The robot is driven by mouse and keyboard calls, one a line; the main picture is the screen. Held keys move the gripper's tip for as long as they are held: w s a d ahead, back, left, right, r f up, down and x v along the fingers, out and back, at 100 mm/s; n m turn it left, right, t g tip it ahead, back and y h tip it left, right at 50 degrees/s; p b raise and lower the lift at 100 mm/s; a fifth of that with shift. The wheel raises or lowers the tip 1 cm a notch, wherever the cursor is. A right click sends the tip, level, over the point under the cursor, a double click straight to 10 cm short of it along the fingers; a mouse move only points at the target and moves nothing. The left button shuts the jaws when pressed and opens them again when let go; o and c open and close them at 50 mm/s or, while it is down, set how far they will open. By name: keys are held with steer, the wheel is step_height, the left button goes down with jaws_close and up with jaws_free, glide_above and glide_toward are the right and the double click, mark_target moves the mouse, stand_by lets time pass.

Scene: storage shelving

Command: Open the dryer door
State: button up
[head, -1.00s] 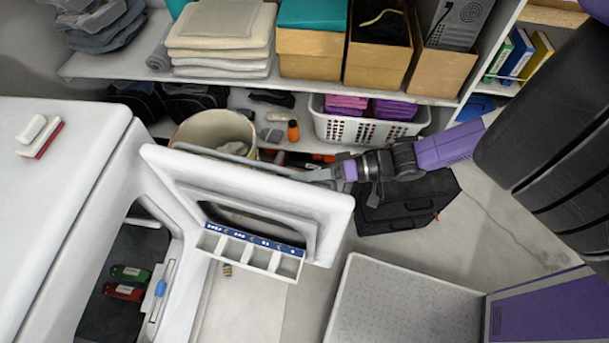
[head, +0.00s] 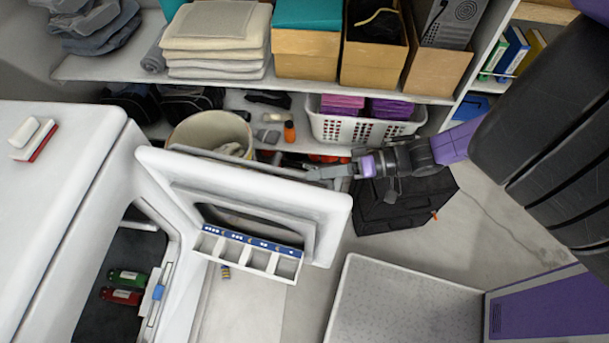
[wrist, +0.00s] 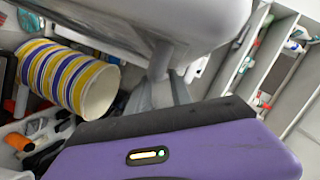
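The dryer door (head: 325,204) is white and stands swung well out from the white dryer (head: 65,170), whose dark opening shows. My gripper (head: 318,173) is at the far side of the door, by its outer edge, in the head view. In the wrist view the underside or back of the door (wrist: 200,22) fills the top. A light post (wrist: 160,62), seemingly the door's handle, reaches down between my gripper's two grey fingers (wrist: 162,92). The fingers look spread apart; their tips are partly hidden by the door and the post.
A striped bin (head: 211,130) stands close behind the door. Shelving holds a white basket (head: 365,128), boxes and folded cloth. A black case (head: 405,205) lies beneath my arm. Red and green items (head: 122,296) lie inside the dryer. Bare floor (head: 500,225) shows at the right.

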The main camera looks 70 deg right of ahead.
steer(key=shift+v, duration=1.6)
